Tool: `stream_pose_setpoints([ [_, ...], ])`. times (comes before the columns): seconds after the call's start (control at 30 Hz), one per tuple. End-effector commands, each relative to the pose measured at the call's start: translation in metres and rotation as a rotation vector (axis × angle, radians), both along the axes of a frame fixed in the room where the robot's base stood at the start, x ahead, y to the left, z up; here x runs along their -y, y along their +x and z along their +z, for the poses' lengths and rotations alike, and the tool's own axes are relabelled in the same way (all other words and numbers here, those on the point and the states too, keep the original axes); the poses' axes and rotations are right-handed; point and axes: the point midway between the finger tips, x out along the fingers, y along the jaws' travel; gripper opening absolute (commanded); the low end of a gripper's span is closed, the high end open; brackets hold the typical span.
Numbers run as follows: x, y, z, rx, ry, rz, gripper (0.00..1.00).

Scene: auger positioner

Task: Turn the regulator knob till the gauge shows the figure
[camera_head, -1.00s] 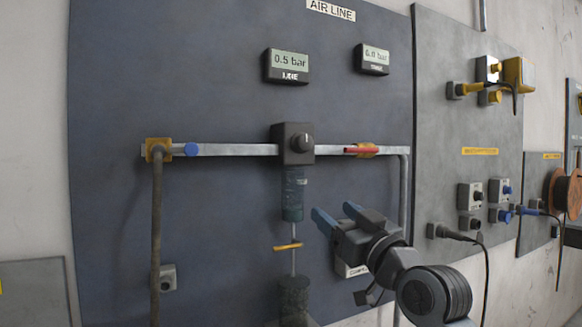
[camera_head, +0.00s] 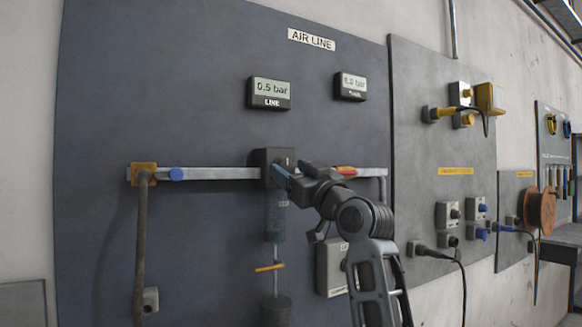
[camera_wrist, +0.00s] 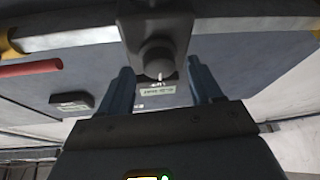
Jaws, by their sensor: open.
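The dark regulator block (camera_head: 260,158) sits on the metal air pipe on the blue-grey panel. Its round knob (camera_wrist: 157,58), with a white mark, shows in the wrist view between and just beyond my fingertips. In the head view my gripper mostly hides the knob. My gripper (camera_head: 290,172) is open in front of the regulator; in the wrist view its two blue fingers (camera_wrist: 160,78) stand either side of the knob's line, and I cannot tell whether they touch it. The LINE gauge (camera_head: 270,92) reads 0.5 bar. A second gauge (camera_head: 350,87) to its right is too blurred to read surely.
A red-handled valve (camera_head: 346,171) sits on the pipe right of my gripper, and a blue knob (camera_head: 176,174) sits at left. A dark filter cylinder (camera_head: 276,222) hangs below the regulator. A grey box (camera_head: 333,272) is beside my arm. Another panel (camera_head: 425,150) with sockets and cables stands right.

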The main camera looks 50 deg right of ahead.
Motion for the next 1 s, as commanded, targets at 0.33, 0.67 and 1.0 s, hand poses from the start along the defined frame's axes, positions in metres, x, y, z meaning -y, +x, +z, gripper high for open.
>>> stream_pose_setpoints([
  [0.33,0.0013,0.0071,0.0024,-0.001,0.000,0.000,0.65],
  [0.67,0.0013,0.0068,0.0023,-0.001,0.001,0.000,0.37],
  [1.0,0.0010,0.0069,0.0023,-0.001,0.001,0.000,0.09],
])
